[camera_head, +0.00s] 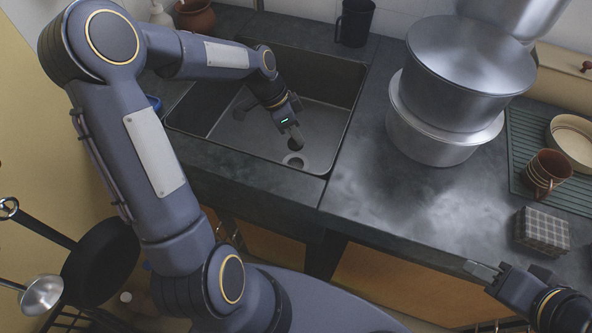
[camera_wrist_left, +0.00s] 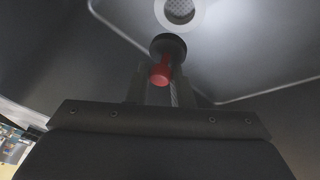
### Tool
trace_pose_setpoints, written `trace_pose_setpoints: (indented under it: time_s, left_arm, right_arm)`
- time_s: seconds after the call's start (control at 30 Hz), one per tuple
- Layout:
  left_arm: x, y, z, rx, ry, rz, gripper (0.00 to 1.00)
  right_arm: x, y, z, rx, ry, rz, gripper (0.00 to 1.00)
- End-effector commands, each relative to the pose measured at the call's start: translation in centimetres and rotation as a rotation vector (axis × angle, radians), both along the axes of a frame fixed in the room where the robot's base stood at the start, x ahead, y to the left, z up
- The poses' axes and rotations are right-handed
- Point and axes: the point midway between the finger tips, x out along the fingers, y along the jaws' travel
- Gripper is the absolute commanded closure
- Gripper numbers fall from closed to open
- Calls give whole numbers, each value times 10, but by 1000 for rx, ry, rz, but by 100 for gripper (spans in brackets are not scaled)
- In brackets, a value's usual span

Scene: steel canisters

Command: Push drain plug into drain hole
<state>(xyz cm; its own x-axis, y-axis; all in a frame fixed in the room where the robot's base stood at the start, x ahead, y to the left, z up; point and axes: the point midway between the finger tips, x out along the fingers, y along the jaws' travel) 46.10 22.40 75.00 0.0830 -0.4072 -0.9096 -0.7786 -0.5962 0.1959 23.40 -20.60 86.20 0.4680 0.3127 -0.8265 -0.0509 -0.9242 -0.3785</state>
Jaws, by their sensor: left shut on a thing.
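The drain plug is a black disc with a red handle (camera_wrist_left: 160,72) in the left wrist view. My left gripper (camera_head: 292,130) is down in the sink (camera_head: 240,140) and shut on the plug's red handle. The plug's dark disc (camera_head: 295,144) shows at the fingertips in the head view. The drain hole (camera_head: 295,161) is a pale ring in the sink floor, uncovered.
Large steel pots (camera_head: 440,140) stand stacked on the counter right of the sink. A black mug (camera_head: 354,22) stands behind the sink. A brown cup (camera_head: 548,170) and a checked box (camera_head: 541,231) are at the right. The sink's front rim lies close to the drain.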

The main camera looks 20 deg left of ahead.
Motion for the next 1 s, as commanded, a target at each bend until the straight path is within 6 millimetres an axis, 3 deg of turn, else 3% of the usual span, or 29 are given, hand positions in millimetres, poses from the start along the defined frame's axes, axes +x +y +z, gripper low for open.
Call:
trace_pose_setpoints:
  time_s: [0.23, 0.47, 0.7, 1.0]
  left_arm:
    - [-1, -1, -44, -11, 25, 32, 100]
    - [-1, 0, -63, -10, 21, 31, 100]
    - [-1, 0, -95, -9, 22, 30, 100]
    - [0, 0, -97, -9, 18, 30, 100]
  right_arm:
    - [0, 0, -10, 0, -1, 0, 60]
    - [0, 0, -13, 0, -1, 0, 60]
    - [0, 0, -18, 0, -1, 0, 60]
    - [0, 0, -19, 0, 0, 0, 60]
